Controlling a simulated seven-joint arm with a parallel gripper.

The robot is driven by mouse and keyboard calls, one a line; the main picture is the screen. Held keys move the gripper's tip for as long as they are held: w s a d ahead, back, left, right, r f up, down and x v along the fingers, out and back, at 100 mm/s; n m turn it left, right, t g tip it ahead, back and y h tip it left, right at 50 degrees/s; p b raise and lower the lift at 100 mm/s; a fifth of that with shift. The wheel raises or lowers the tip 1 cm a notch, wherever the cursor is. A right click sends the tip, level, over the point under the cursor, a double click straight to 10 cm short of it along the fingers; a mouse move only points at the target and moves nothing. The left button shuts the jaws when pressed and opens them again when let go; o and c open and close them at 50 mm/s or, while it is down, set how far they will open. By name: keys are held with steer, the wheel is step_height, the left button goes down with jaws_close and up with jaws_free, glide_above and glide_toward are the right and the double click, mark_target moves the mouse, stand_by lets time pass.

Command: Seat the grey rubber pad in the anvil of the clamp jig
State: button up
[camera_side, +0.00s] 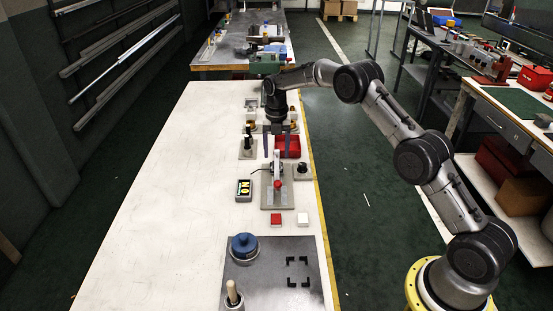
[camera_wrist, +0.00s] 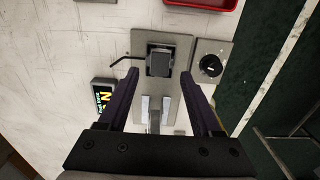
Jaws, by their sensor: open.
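The clamp jig (camera_side: 277,192) stands on the white bench, with an upright metal arm and a red-tipped handle. In the wrist view its base plate (camera_wrist: 138,45) carries a dark, square-framed part with a grey square face (camera_wrist: 160,64). I cannot tell whether that face is the rubber pad or the bare anvil; no separate grey pad is clearly seen. My gripper (camera_side: 277,154) points down over the far end of the jig. In the wrist view my gripper (camera_wrist: 160,76) has its two purple fingers apart on either side of the square part, with nothing visibly held.
A black knob on a grey plate (camera_wrist: 209,67) is close right of the jig. A lit sign (camera_side: 244,189) stands left, a red bin (camera_side: 287,147) behind. The bench's left side is clear.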

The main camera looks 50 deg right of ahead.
steer(key=s+a+r+m+t, duration=0.1)
steer(key=s+a+r+m, duration=0.15)
steer(key=r, duration=0.65)
steer(key=s+a+r+m, duration=0.1)
steer(key=s+r+m, duration=0.25)
steer(key=r, duration=0.65)
steer(key=s+a+r+m+t, duration=0.1)
steer(key=s+a+r+m, duration=0.1)
steer(key=s+r+m, duration=0.3)
steer(key=s+a+r+m+t, duration=0.1)
steer(key=s+a+r+m, duration=0.1)
steer(key=s, duration=0.6)
steer(key=s+a+f+m+t, duration=0.1)
steer(key=s+f+m, duration=0.1)
steer(key=s+m, duration=0.5)
steer(key=s+a+f+m+t, duration=0.1)
steer(key=s+m, duration=0.6)
steer(key=s, duration=0.9)
steer(key=shift+s+a+f+t, duration=0.2)
steer(key=shift+a+f+t, duration=0.1)
steer(key=shift+a+f, duration=0.45)
steer(key=shift+d, duration=0.15)
